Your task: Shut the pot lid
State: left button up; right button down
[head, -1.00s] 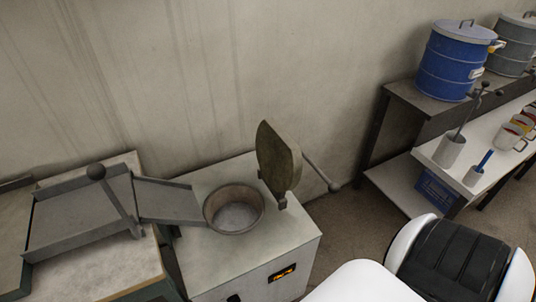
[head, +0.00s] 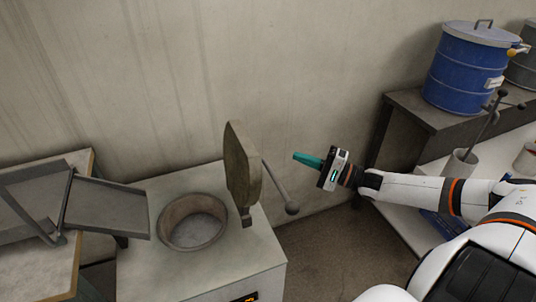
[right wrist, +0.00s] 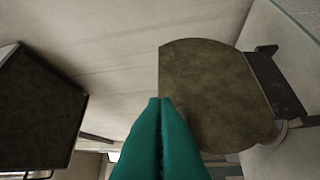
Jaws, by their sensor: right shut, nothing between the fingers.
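The pot (head: 193,222) is a round well set in the top of a pale cabinet in the head view. Its lid (head: 241,168) stands upright, open, at the right of the pot. A lever with a ball end (head: 291,207) sticks out from the lid to the right. My right gripper (head: 298,157) is shut and empty, to the right of the lid and apart from it. In the right wrist view the teal fingers (right wrist: 160,103) are together, with the lid's flat face (right wrist: 205,85) beyond them. My left gripper is not in view.
A metal tray with a chute (head: 105,205) sits on a bench at the left. A blue drum (head: 470,70) stands on a shelf at the right, near a grey cup (head: 460,167). A bare wall is behind. Floor shows between the cabinet and the shelf.

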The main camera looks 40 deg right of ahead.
aim_at(254, 146)
jog(key=x, duration=0.3)
jog(key=a+x, duration=0.1)
jog(key=x, duration=0.1)
jog(key=s+x, duration=0.1)
jog(key=x, duration=0.2)
jog(key=shift+w+a+r+p, duration=0.15)
jog(key=shift+w+a+p, duration=0.1)
jog(key=shift+a+p, duration=0.2)
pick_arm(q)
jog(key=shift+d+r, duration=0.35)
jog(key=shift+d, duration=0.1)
pick_arm(e)
jog(key=shift+w+a, duration=0.1)
jog(key=shift+a, duration=0.4)
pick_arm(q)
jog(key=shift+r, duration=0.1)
pick_arm(e)
jog(key=shift+r, duration=0.1)
